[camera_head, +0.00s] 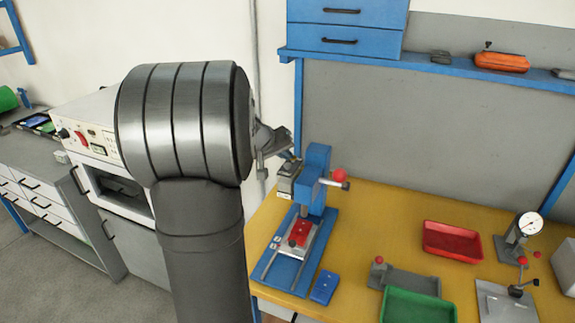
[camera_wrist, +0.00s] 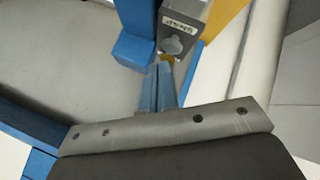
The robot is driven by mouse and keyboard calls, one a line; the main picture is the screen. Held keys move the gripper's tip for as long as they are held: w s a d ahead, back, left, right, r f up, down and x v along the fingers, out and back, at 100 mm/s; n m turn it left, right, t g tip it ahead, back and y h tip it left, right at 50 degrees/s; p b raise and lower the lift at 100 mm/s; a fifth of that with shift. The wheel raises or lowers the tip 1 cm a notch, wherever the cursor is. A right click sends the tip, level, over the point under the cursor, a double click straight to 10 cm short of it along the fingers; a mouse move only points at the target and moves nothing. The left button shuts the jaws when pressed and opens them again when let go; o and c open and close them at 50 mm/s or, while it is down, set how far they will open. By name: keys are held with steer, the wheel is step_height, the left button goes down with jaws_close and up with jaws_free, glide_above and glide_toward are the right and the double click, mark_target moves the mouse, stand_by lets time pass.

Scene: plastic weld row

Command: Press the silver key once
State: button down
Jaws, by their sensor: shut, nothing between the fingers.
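In the wrist view a small rounded silver part, which looks like the silver key (camera_wrist: 174,45), sits at the lower end of a grey box (camera_wrist: 185,18) with a printed label. A small yellow piece shows just below it. My gripper (camera_wrist: 163,68) is shut and empty, its fingertips close to the silver part; I cannot tell whether they touch. In the head view my gripper (camera_head: 289,155) is just above the grey box (camera_head: 286,180) on the blue press (camera_head: 316,170). The silver key cannot be made out there.
The press has a red-knobbed lever (camera_head: 339,175) on its right and a red piece (camera_head: 299,233) on its bed. A blue block (camera_head: 324,287), red tray (camera_head: 452,241), green tray (camera_head: 418,306) and dial gauge (camera_head: 529,224) stand on the yellow bench (camera_head: 375,220).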

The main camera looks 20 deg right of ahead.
steer(key=shift+f, duration=0.1)
stand_by(0.3)
steer(key=shift+f, duration=0.35)
steer(key=shift+f, duration=0.6)
stand_by(0.9)
steer(key=shift+r, duration=1.05)
steer(key=shift+r, duration=2.5)
steer(key=shift+f, duration=0.15)
